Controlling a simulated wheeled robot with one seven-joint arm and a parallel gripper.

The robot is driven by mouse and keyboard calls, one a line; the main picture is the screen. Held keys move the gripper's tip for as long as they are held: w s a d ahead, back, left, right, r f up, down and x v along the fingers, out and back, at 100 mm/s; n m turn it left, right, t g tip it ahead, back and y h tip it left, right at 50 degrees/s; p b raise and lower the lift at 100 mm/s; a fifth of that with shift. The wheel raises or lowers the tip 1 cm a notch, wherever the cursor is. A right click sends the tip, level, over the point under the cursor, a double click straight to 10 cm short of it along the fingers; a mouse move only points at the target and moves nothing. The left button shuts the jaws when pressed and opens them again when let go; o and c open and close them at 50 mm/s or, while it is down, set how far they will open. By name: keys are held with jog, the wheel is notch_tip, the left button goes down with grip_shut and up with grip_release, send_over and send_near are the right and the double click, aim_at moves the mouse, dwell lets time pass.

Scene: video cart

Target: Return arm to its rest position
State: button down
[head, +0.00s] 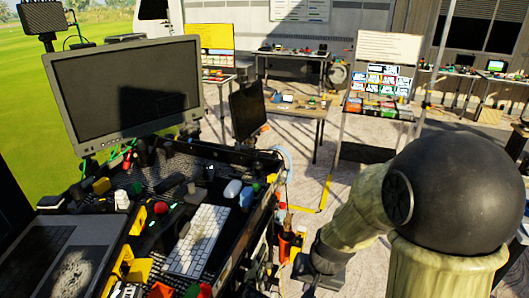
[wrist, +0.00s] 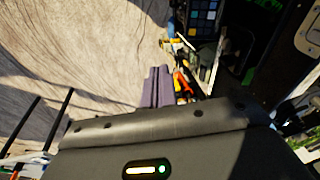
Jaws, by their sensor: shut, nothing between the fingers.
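My arm fills the right of the head view, with a big black round joint and pale, yellowish ribbed covers. It bends down to a dark part low in the picture, beside the cart; my fingertips cannot be made out there. In the wrist view my gripper (wrist: 157,86) shows as two purple-grey fingers side by side, shut with nothing between them. They point over pale, wrinkled ground. The dark housing with a green light at the bottom is mine.
The cart (head: 150,215) at the left carries a monitor (head: 125,90), a white keyboard (head: 197,240), a laptop (head: 60,255) and many small items. Tools (wrist: 182,85) lie right of my fingers in the wrist view. Tables (head: 295,105) stand behind; paved ground (head: 325,180) lies between.

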jog(key=s+d+r+n+h, duration=0.1)
jog(key=s+d+r+n, duration=0.2)
jog(key=s+d, duration=0.1)
jog(key=shift+s+d+r, duration=0.25)
jog(key=shift+s+r, duration=0.1)
jog(key=shift+r, duration=0.05)
jog(key=shift+w, duration=0.1)
dwell(1.0)
